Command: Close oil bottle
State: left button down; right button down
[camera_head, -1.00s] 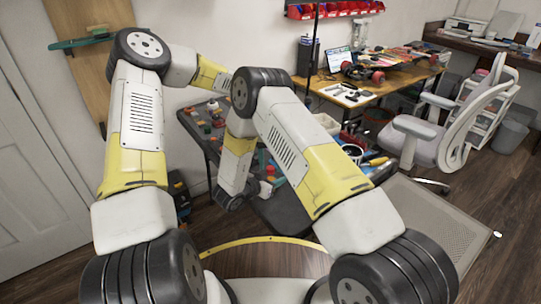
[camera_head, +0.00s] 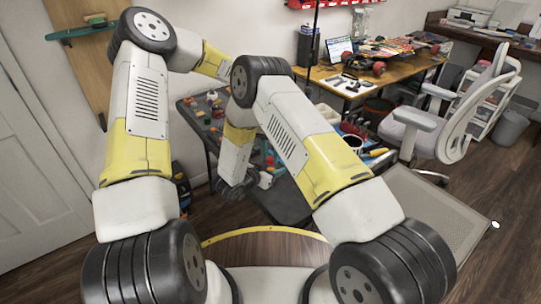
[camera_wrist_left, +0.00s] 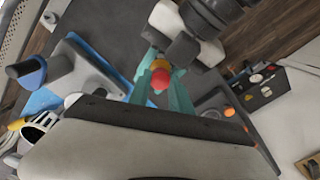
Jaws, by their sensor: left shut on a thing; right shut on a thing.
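In the left wrist view, the teal fingers of my left gripper (camera_wrist_left: 163,66) are closed around a small part with a red round end (camera_wrist_left: 160,80), which looks like the cap of the oil bottle. A yellow ring (camera_wrist_left: 160,65) shows just beyond it. My right gripper (camera_wrist_left: 177,38), pale and dark, is right beside that yellow ring. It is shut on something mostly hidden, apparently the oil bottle. I cannot tell how the cap sits on the bottle. In the head view, a dark hand (camera_head: 236,190) hangs low by the table's front edge; the arms hide the other.
The dark table (camera_head: 285,205) bears several small coloured things at its left and tools in a tray (camera_head: 355,143) at its right. A wooden desk (camera_head: 345,85) and a grey chair (camera_head: 445,120) stand behind at the right. A blue-edged item (camera_wrist_left: 88,70) is near my left gripper.

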pick_arm(q)
jog(key=m, duration=0.3)
jog(key=shift+m, duration=0.4)
jog(key=m, duration=1.2)
jog(key=c, duration=1.1)
grip_release()
jog(key=shift+s, duration=0.1)
